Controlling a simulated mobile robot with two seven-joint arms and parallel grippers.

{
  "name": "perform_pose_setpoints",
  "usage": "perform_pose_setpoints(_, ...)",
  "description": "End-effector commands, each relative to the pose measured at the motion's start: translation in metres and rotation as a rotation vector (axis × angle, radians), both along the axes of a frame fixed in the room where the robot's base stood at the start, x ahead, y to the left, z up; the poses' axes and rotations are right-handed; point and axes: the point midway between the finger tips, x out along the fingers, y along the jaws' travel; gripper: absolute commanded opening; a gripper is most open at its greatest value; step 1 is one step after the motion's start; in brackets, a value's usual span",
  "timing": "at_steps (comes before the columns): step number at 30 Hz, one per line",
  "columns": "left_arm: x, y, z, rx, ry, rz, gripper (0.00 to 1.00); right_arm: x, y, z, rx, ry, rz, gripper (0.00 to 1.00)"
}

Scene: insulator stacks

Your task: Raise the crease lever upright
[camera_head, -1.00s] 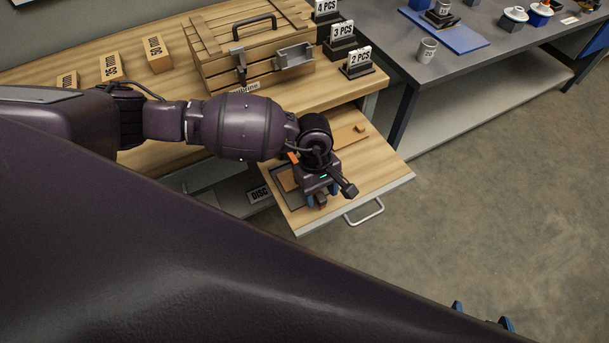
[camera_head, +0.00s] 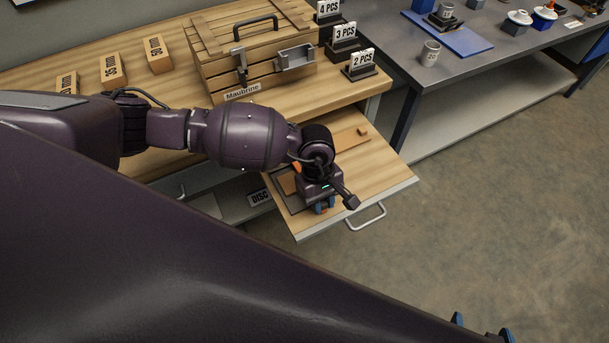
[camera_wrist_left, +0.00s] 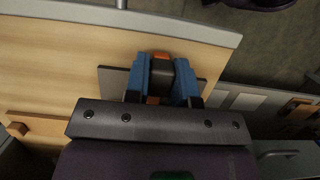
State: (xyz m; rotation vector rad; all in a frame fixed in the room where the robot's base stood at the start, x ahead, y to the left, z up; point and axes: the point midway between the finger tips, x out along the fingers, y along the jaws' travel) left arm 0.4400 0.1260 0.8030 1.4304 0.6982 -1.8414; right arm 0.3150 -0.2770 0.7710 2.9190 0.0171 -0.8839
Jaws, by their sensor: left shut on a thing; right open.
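The crease lever shows only in part, as a dark block with orange edges (camera_wrist_left: 161,74) between my left fingers in the left wrist view. My left gripper (camera_wrist_left: 160,82) is shut on it, with one blue finger on each side. In the head view my left gripper (camera_head: 324,205) is over a dark plate on the pulled-out wooden board (camera_head: 385,178). My wrist hides most of the lever there, so its tilt cannot be told. My right gripper (camera_head: 482,328) shows only its two blue fingertips, apart and empty, at the lower right edge.
A wooden box (camera_head: 258,52) labelled Maubrine stands on the bench behind my left arm. Several wooden blocks and number signs stand near it. The board has a metal handle (camera_head: 368,218) in front and a small wooden strip (camera_head: 352,138). A grey table stands to the right; the floor is clear.

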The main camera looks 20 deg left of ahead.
Motion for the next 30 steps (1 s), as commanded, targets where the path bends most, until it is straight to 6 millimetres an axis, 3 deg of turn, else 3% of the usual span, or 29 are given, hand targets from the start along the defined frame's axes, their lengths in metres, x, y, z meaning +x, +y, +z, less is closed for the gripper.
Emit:
perform_pose_setpoints(15, 0.003, 0.003, 0.026, 0.0, -0.003, 0.0, 0.14, 0.009, 0.001, 0.017, 0.0, -0.02, 0.004, 0.92)
perform_pose_setpoints(30, 0.004, 0.005, 0.03, 0.0, -0.001, 0.0, 0.14, 0.011, 0.001, 0.023, 0.001, -0.028, 0.004, 0.92)
